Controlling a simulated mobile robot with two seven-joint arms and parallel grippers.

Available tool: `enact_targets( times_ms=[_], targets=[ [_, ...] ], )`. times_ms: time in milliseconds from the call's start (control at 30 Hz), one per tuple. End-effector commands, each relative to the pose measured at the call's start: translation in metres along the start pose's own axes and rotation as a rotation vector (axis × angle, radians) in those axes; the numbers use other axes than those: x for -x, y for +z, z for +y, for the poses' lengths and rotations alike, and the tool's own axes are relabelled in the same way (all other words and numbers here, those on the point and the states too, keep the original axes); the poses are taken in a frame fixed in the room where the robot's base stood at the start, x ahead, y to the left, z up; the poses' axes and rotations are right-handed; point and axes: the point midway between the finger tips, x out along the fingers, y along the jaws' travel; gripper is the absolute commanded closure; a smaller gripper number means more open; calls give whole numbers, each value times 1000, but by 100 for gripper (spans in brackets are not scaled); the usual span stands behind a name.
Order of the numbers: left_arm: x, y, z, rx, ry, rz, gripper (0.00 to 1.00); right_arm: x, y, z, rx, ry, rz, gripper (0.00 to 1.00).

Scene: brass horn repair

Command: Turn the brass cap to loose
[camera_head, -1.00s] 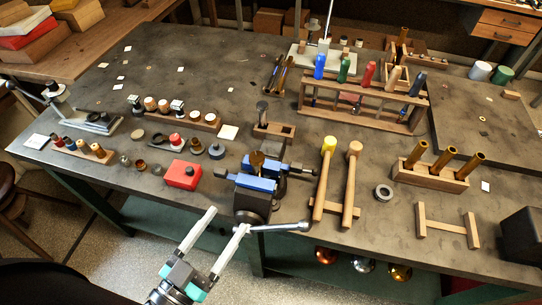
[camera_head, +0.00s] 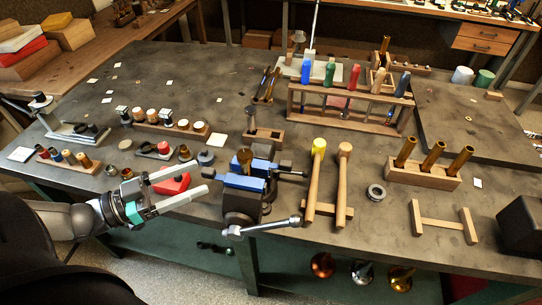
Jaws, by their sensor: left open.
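A brass piece (camera_head: 245,158), which looks like the brass cap, stands between the blue jaws of the bench vise (camera_head: 242,205). It is small here, and I cannot tell how its cap is seated. My left gripper (camera_head: 205,181) comes in from the left, its two pale fingers apart and pointing right toward the vise. It is open and empty, just left of the vise and apart from the brass piece. My right gripper is not in view.
Two mallets (camera_head: 317,190) lie right of the vise, with a metal ring (camera_head: 376,193) beyond. A wooden block holds brass tubes (camera_head: 437,154). A tool rack (camera_head: 349,105) stands behind. Small parts and racks crowd the left. The vise handle (camera_head: 265,226) sticks out at the front.

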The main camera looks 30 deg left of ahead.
Motion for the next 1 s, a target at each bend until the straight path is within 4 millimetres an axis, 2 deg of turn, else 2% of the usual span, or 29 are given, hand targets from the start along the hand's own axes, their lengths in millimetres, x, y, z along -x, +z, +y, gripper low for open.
enact_targets(
  times_ms=[267, 700, 1000],
  targets=[
    [-15, -3, -8, -7, 9, 0, 28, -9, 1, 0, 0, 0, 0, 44],
    [-86, 0, -7, -9, 10, 2, 28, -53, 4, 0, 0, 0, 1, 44],
    [-122, -1, -7, -9, 9, 2, 28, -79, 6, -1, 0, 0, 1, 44]
  ],
)
